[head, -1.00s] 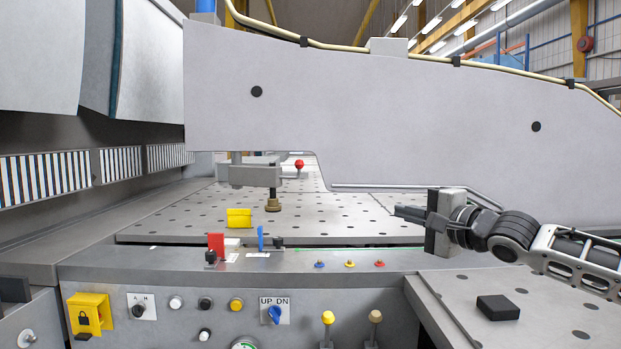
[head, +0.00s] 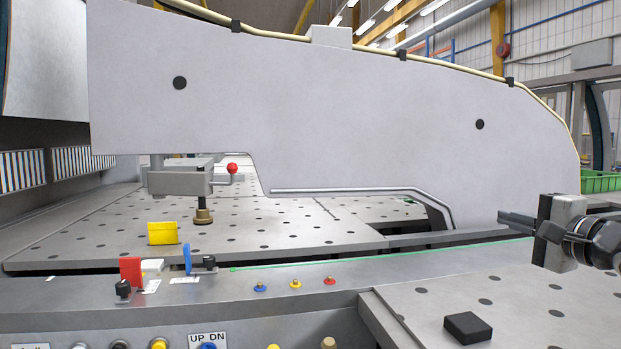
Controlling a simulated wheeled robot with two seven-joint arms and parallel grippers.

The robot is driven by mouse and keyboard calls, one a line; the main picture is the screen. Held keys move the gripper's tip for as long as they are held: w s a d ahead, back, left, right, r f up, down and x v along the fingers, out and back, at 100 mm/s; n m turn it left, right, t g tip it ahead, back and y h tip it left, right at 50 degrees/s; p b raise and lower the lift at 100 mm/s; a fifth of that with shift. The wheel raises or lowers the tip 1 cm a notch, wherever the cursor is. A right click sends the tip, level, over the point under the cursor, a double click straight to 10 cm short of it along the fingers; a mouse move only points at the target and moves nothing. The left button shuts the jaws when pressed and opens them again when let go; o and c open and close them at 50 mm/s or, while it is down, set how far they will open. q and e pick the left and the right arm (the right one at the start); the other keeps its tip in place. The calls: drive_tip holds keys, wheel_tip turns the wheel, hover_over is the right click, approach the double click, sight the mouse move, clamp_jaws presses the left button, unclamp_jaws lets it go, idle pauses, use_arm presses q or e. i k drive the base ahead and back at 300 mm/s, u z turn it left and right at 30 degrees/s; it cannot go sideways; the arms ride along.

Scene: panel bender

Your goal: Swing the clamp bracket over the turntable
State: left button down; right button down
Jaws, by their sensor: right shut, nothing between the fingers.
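The grey clamp bracket (head: 178,184) hangs under the front end of the big grey arm (head: 330,120), at the left of the head view. A red ball knob (head: 232,168) sticks out at its right end. A dark spindle with a brass foot (head: 203,216) points down from it over the perforated table (head: 300,225). I cannot make out a separate turntable. My right gripper (head: 503,219) is at the right, fingers pointing left, shut and empty, far from the bracket. My left gripper is not in view.
A yellow block (head: 162,233), a red block (head: 131,271) and a blue lever (head: 187,259) stand near the table's front edge. Coloured buttons (head: 295,284) line the front ledge. A black block (head: 467,327) lies on the right side table.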

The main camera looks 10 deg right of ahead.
sight(179, 184)
drive_tip(key=z, duration=0.15)
drive_tip(key=i, duration=0.85)
drive_tip(key=u, duration=0.75)
drive_tip(key=i, duration=0.45)
drive_tip(key=u, duration=0.5)
